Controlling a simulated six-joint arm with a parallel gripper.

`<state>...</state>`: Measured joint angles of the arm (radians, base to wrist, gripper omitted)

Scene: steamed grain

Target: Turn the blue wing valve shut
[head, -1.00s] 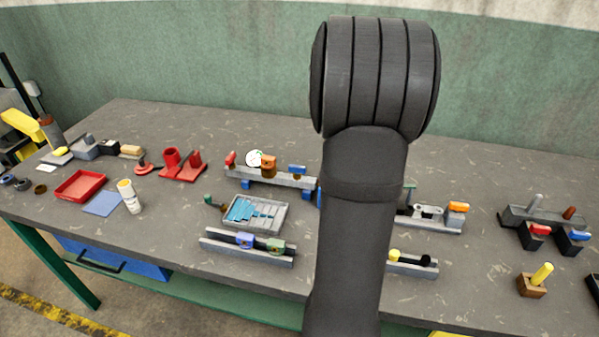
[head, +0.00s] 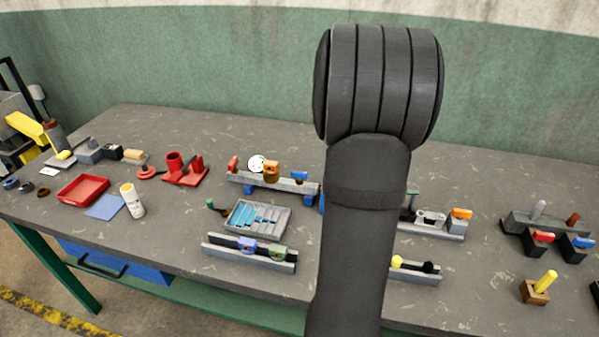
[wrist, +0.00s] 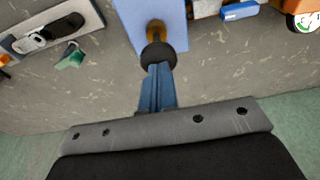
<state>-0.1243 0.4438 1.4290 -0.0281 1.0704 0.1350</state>
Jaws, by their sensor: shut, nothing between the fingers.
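A blue wing-like handle (head: 299,175) sits at the right end of the grey rail (head: 255,180) left of my arm in the head view. What looks like the same blue handle (wrist: 239,11) shows at the upper right of the wrist view. My gripper (wrist: 158,68) is shut and empty in the wrist view, its blue-grey fingers together. Its tips are close to a dark round knob (wrist: 157,52) on a brass stem by a light blue block (wrist: 130,18); I cannot tell whether they touch. The blue handle lies apart from the fingers. My arm hides the gripper in the head view.
An orange valve (head: 271,171) and a white round dial (head: 256,163) share the rail. A grey tray (head: 283,222) stands in front. Another fixture (head: 432,229) is right of my arm. A bracket at right carries red and blue handles (head: 582,242).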

